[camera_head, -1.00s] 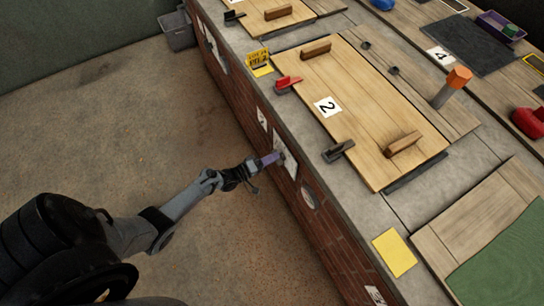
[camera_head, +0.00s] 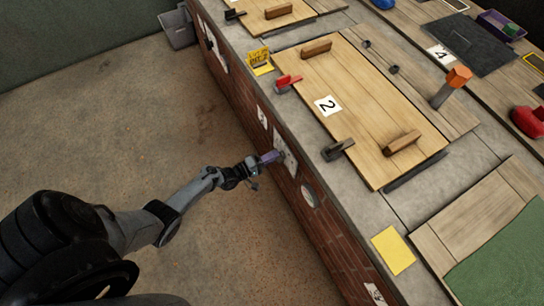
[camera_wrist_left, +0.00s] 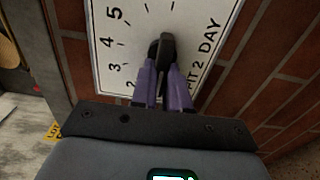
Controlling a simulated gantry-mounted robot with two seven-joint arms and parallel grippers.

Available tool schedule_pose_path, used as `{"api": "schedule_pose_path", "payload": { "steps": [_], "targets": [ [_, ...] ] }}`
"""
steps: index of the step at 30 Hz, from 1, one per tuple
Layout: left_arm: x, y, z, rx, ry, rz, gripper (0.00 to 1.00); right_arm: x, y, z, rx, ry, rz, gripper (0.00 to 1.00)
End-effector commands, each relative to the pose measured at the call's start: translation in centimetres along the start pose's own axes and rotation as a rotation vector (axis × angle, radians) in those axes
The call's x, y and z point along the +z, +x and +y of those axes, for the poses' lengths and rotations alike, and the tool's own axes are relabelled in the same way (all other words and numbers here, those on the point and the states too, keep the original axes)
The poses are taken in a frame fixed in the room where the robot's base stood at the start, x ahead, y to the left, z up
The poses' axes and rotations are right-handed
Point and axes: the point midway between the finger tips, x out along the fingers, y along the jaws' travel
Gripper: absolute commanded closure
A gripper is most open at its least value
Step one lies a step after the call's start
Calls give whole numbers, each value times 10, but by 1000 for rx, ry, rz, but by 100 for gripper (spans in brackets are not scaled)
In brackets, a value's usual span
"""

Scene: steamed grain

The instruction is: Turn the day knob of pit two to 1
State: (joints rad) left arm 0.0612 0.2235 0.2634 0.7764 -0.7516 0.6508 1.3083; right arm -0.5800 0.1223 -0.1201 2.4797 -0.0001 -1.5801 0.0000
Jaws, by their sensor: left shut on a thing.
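The day knob of pit two (camera_wrist_left: 162,48) is black and sits on a white dial plate (camera_wrist_left: 125,22) marked "PIT 2 DAY", with 5, 4, 3 and 2 readable in the left wrist view. My left gripper (camera_wrist_left: 165,75) has purple fingers shut on the knob, which stands roughly upright in that view. The 1 mark is hidden behind the fingers and wrist. In the head view my left gripper (camera_head: 272,157) reaches the plate (camera_head: 288,161) on the brick front, and the knob is hidden there. My right gripper is not in view.
The brick wall (camera_head: 315,238) drops below the grey counter edge. Above it lies a wooden lid (camera_head: 360,100) labelled 2, with a red lever (camera_head: 287,83) and a dark lever (camera_head: 338,150). A round vent (camera_head: 308,195) is right of the plate. The floor at left is mostly clear.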

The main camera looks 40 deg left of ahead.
Motion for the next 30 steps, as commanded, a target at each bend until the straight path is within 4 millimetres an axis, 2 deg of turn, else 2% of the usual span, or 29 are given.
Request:
{"api": "schedule_pose_path", "payload": {
  "steps": [1,2,6,7,16,20,30],
  "targets": [
    [0,0,0,1,-3,-1,100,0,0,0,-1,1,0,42],
    [0,0,0,1,-3,-1,84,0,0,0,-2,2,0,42],
    [0,0,0,1,-2,-1,62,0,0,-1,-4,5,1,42],
    [0,0,0,1,-2,-1,60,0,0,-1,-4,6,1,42],
    [0,-1,0,0,-1,0,60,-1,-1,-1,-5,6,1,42],
    [0,-9,1,-2,0,0,60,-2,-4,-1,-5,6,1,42],
    [0,-64,2,-3,0,1,60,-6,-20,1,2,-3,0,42]
  ]
}}
